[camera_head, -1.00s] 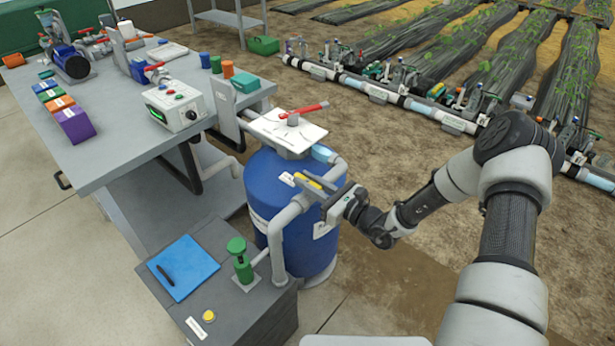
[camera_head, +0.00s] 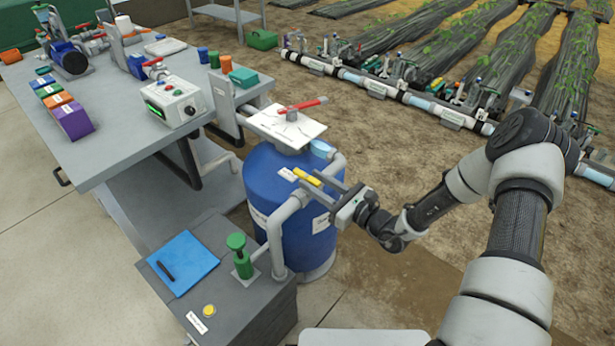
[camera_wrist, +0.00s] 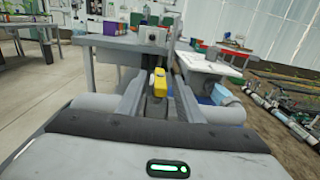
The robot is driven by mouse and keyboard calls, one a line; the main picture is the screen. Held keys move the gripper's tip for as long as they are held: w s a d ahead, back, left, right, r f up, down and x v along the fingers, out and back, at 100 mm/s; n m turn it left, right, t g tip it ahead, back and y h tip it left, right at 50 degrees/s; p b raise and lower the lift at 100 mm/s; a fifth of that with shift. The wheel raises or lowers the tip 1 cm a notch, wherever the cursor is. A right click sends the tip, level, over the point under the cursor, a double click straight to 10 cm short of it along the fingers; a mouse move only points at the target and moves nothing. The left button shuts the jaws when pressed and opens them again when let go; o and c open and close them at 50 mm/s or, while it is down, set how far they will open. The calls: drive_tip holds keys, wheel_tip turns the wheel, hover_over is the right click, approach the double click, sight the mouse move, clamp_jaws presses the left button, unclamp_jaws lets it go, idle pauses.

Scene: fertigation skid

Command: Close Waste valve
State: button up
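A yellow valve handle (camera_head: 307,177) sits on the grey pipe (camera_head: 283,215) beside the blue tank (camera_head: 300,222). Its label is too small to read, so I cannot confirm it is the Waste valve. My gripper (camera_head: 318,181) is at this handle, reaching in from the right. In the wrist view the yellow handle (camera_wrist: 159,82) shows between the two fingers of my gripper (camera_wrist: 160,92), with gaps on both sides. The fingers are apart and do not appear to press on the handle.
A red lever (camera_head: 302,105) sits on the white plate (camera_head: 287,126) on top of the tank. Open soil lies right of the tank.

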drive_tip(key=v, duration=1.4)
drive_tip(key=shift+p, duration=0.45)
idle(0.4)
